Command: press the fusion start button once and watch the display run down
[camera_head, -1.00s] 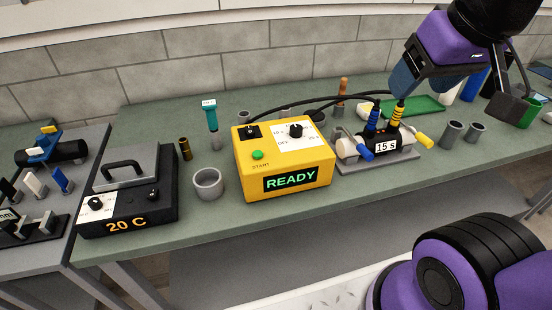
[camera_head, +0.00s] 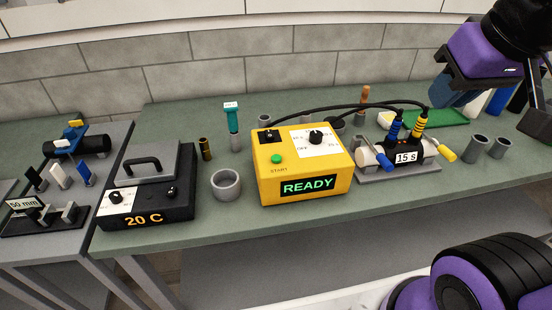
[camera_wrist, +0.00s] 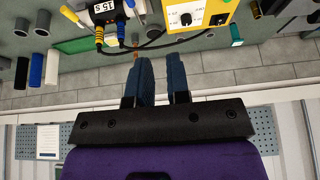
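The yellow fusion box (camera_head: 335,185) stands on the green bench in the head view. Two black leads run from the box to a clamped pipe joint (camera_head: 402,157) labelled 15 s, with blue and yellow plugs. My gripper (camera_head: 461,88) is above and right of the joint, well away from the button. In the wrist view my gripper (camera_wrist: 162,80) shows a narrow gap between its blue fingers and holds nothing. The button is out of the wrist view.
Left of the box are a grey ring (camera_head: 226,186), a teal-topped tool (camera_head: 232,117) and a black heater (camera_head: 150,200) reading 20 C. Grey pipe pieces (camera_head: 476,147) stand right of the joint. The bench front before the box is clear.

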